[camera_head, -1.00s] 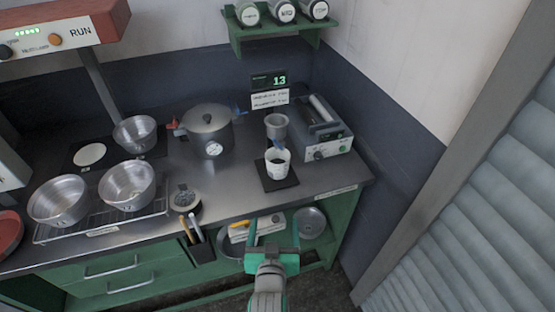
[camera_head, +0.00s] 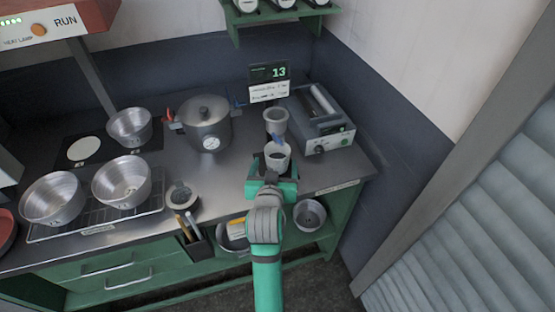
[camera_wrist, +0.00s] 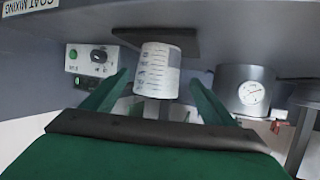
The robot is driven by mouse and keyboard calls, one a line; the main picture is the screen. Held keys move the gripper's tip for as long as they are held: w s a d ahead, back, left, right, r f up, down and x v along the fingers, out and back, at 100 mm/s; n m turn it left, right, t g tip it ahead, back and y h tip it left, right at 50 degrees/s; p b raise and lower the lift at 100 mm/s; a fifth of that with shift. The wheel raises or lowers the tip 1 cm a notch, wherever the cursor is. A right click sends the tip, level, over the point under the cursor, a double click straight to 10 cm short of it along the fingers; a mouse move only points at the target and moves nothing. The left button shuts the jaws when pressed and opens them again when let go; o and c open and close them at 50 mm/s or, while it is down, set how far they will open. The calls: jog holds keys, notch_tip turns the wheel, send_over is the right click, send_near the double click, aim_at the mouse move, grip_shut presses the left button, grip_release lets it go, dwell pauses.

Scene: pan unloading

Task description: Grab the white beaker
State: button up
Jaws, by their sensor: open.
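The white beaker (camera_head: 277,156) stands upright on a dark square pad on the steel counter in the head view. In the wrist view the beaker (camera_wrist: 157,71), with graduation marks on its side, appears between and beyond the two green fingers. My gripper (camera_head: 273,170) is at the near side of the beaker, its fingers open. In the wrist view my gripper (camera_wrist: 158,98) has its fingers spread on either side of the beaker's width. Whether either finger touches the beaker I cannot tell.
A grey cup (camera_head: 275,120) with a blue part stands just behind the beaker. A grey machine (camera_head: 325,132) is to the right, a pressure pot (camera_head: 205,125) with a gauge to the left. Metal bowls (camera_head: 122,180) sit on a rack further left.

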aim_at(278, 151)
jog(key=shift+x, duration=2.7)
jog(key=shift+d+r, duration=0.1)
jog(key=shift+d, duration=0.1)
jog(key=c, duration=1.2)
jog(key=shift+r, duration=0.15)
